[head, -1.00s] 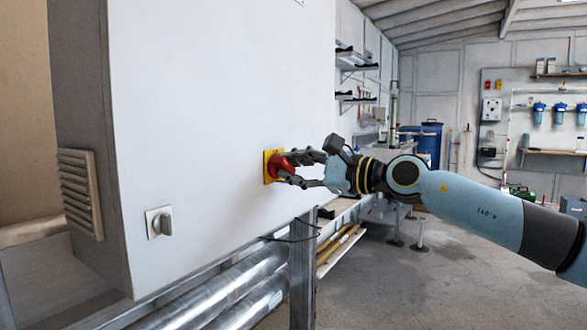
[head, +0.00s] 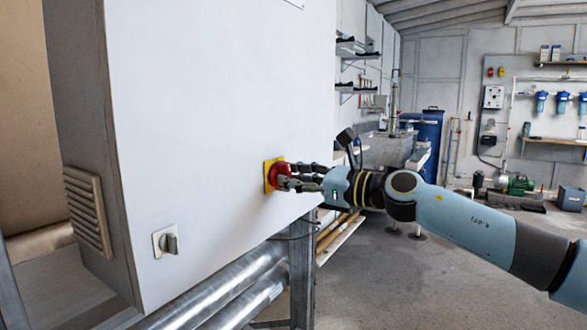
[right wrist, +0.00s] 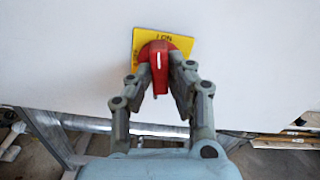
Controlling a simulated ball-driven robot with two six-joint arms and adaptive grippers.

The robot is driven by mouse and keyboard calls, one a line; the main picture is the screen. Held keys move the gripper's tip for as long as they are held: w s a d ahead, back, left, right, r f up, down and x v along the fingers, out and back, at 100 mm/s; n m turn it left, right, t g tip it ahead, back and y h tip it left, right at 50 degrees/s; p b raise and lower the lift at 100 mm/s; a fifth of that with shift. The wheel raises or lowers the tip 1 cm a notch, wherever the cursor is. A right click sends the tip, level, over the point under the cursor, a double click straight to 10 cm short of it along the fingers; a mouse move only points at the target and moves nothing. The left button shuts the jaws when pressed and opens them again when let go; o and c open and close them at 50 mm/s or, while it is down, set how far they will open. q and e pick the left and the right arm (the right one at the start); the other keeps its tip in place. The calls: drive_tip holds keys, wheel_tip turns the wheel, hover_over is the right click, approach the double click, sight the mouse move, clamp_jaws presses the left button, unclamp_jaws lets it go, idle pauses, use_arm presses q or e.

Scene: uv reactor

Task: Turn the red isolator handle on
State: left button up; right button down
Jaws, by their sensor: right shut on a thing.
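The red isolator handle (head: 281,174) sits on a yellow plate (head: 268,188) on the front of the pale cabinet (head: 215,100). In the right wrist view the red handle (right wrist: 160,62) shows a white line running nearly upright. The yellow plate (right wrist: 145,40) has small lettering along its top that seems to read ON, and the line points toward it. My right gripper (head: 290,176) is at the handle. In the right wrist view its fingers (right wrist: 160,84) lie on either side of the handle's grip, closed on it. My left gripper is not seen.
A grey knob on a square plate (head: 166,241) is low on the cabinet front, and a louvred vent (head: 88,210) is on its side. Metal pipes (head: 240,292) and a frame post (head: 302,270) are below. Open floor lies to the right.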

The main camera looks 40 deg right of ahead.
drive_tip(key=shift+m+p, duration=0.65)
drive_tip(key=shift+m, duration=0.55)
drive_tip(key=c, duration=1.3)
unclamp_jaws()
drive_tip(key=shift+o, duration=0.2)
wheel_tip(320, 180, up, 10)
